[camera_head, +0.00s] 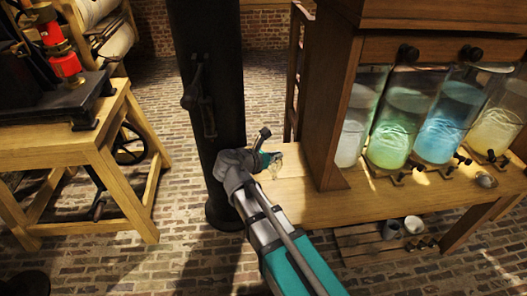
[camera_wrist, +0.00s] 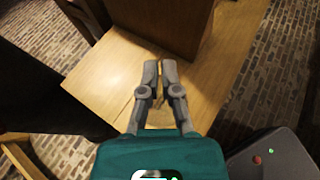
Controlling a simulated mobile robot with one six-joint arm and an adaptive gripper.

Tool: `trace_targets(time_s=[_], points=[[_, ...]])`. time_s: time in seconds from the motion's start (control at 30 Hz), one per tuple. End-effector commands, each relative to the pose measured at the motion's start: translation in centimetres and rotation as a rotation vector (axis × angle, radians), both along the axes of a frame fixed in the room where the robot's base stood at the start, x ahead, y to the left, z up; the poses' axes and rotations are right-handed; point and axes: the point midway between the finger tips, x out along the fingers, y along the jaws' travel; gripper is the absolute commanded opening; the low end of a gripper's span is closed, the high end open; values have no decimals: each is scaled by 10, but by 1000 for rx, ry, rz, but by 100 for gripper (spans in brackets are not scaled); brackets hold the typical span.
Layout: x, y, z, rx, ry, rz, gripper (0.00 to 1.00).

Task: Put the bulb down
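My gripper (camera_head: 268,157) is over the left end of the wooden bench (camera_head: 310,207), beside the dark upright post. A small clear glass bulb (camera_head: 275,171) shows at its fingertips in the head view, just above or at the bench top. In the wrist view, my gripper (camera_wrist: 160,68) has its two grey fingers close together with a narrow gap. The bulb cannot be made out there. Whether the bulb touches the wood is unclear.
A tall wooden case (camera_head: 335,95) stands on the bench just right of my gripper, with several glass jars (camera_head: 390,127) of coloured liquid beyond it. A black post (camera_head: 210,110) rises at the left. The bench's left end looks clear. Cups (camera_head: 414,224) stand on a low shelf.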

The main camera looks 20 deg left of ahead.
Motion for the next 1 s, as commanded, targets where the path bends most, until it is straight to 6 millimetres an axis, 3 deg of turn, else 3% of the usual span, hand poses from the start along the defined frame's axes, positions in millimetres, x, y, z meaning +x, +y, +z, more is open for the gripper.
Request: trace_targets(time_s=[0.27,0.7,1.0], points=[[0,0,14,0,0,0,0],[0,0,72,0,0,-1,0],[0,0,90,0,0,-1,0]])
